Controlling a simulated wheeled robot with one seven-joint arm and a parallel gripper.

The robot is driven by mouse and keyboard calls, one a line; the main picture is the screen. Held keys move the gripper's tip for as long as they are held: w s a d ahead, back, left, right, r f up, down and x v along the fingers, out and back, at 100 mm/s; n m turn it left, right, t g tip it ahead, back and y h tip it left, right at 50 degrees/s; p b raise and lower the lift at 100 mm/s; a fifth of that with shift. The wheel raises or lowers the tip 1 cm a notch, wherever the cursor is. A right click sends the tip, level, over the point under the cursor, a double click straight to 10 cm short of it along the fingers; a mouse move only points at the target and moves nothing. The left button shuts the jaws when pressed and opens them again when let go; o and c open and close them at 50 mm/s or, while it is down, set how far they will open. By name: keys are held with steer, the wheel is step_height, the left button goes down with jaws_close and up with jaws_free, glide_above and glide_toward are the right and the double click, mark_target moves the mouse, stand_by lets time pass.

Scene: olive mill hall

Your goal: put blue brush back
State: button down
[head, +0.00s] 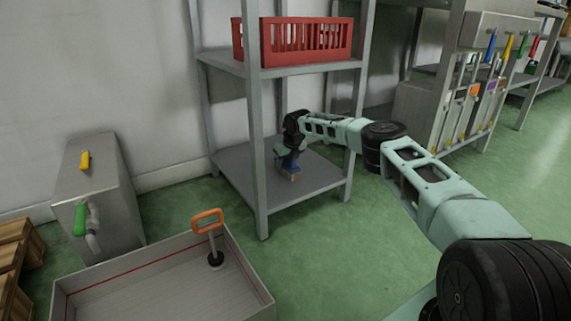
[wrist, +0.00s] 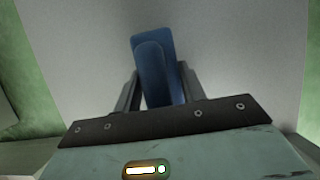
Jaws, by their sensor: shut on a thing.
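The blue brush (wrist: 153,52) is between the two fingers of my gripper (wrist: 158,75) in the wrist view, with grey shelf surface behind it. In the head view my gripper (head: 289,150) points down over the lower shelf (head: 320,184) of the grey rack. The blue brush (head: 289,165) shows small below it, with a brownish lower end close to the shelf. I cannot tell whether the brush touches the shelf. My gripper is shut on the brush, and its fingers partly hide it.
A red crate (head: 306,40) stands on the shelf above. Rack posts stand around my gripper. A low basin (head: 170,279) holds an orange-handled tool (head: 212,238). A metal cabinet (head: 100,190) stands left. Coloured tools hang on a panel (head: 500,36) at upper right. Most of the lower shelf is bare.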

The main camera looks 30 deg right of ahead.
steer(key=c, duration=0.8)
jaws_free()
steer(key=shift+f, duration=0.1)
steer(key=shift+c, duration=0.2)
steer(key=shift+r, duration=0.3)
steer(key=p+v, duration=0.5)
steer(key=v, duration=0.1)
steer(key=shift+r+p, duration=0.3)
steer(key=shift+r, duration=0.05)
steer(key=shift+s+r, duration=0.25)
steer(key=shift+s, duration=0.05)
steer(key=shift+s, duration=0.1)
